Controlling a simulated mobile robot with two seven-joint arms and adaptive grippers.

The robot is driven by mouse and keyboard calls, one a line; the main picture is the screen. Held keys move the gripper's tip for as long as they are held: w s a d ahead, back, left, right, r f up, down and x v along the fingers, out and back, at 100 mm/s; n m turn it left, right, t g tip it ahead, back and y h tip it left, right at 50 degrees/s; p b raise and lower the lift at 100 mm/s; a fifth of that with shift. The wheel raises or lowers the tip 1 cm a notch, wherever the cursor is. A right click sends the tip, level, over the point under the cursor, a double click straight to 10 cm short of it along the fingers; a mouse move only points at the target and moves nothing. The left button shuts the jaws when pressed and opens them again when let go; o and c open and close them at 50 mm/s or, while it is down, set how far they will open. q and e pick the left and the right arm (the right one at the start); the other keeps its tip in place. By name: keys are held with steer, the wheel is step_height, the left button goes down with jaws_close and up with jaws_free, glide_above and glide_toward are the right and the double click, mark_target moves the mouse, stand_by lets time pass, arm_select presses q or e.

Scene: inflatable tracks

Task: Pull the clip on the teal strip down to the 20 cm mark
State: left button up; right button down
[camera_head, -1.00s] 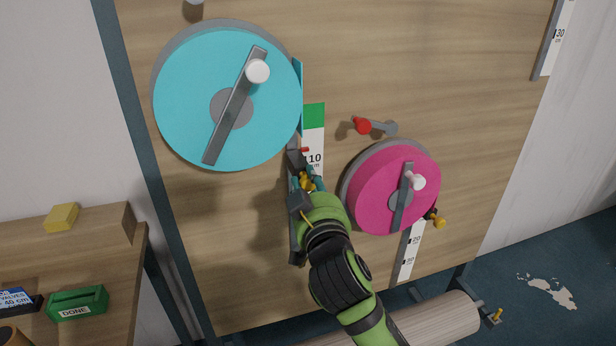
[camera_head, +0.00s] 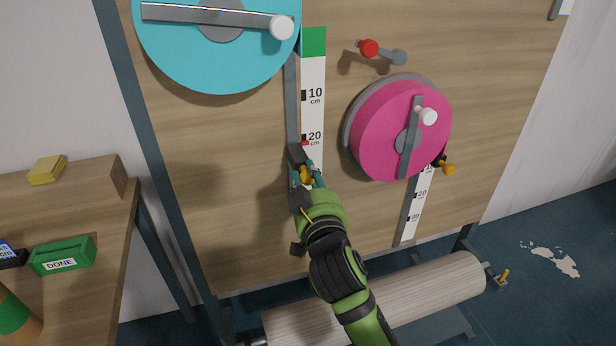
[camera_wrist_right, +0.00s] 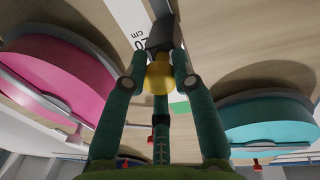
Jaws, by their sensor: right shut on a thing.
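The clip (camera_head: 297,156) is a dark block with a small red pointer and a yellow knob, on the grey rail below the teal wheel (camera_head: 215,62). The red pointer is beside the scale (camera_head: 313,75), at or just below the 20 cm tick; I cannot tell exactly. My right gripper (camera_head: 306,176) is shut on the clip's yellow knob. In the right wrist view the fingers close round the yellow knob (camera_wrist_right: 158,74), with the dark clip (camera_wrist_right: 160,36) just beyond. The fingers partly hide the lower clip and scale. My left gripper is out of view.
The pink wheel (camera_head: 385,140) with its own scale and yellow-knobbed clip is to the right. A red-knobbed lever (camera_head: 370,48) is above it. A wooden roller (camera_head: 400,300) lies below the board. A bench at left holds a green DONE block (camera_head: 62,257).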

steer(key=c, duration=1)
jaws_free()
steer(key=s, duration=0.4)
steer(key=s+d, duration=0.1)
steer(key=s, duration=0.3)
steer(key=s+d, duration=0.1)
steer(key=s, duration=0.2)
steer(key=shift+s+d, duration=0.1)
steer(key=shift+s, duration=0.3)
